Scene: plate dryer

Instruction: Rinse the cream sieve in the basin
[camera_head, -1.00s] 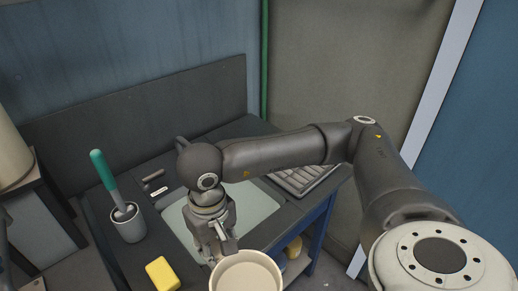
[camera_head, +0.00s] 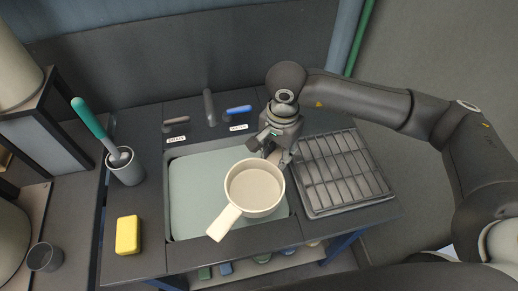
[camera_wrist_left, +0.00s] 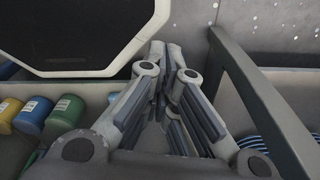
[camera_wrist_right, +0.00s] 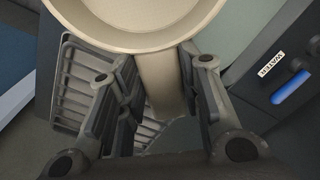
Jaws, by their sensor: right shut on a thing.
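The cream sieve (camera_head: 254,188) is a round pan-like bowl with a cream handle pointing down-left in the head view. It appears over the right part of the pale basin (camera_head: 190,195); its height above it is hard to tell. My right gripper (camera_head: 274,150) is at the sieve's far side. In the right wrist view, my right gripper (camera_wrist_right: 160,85) is shut on a cream bar joined to the sieve (camera_wrist_right: 140,22). My left gripper (camera_wrist_left: 165,55) shows only in its wrist view, fingers together and empty, away from the basin.
Behind the basin stand a grey spout (camera_head: 208,105), a blue-handled lever (camera_head: 239,110) and a grey lever (camera_head: 176,121). A wire drying rack (camera_head: 343,172) lies right. A yellow sponge (camera_head: 127,235) and a cup with a green-handled brush (camera_head: 125,167) stand left.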

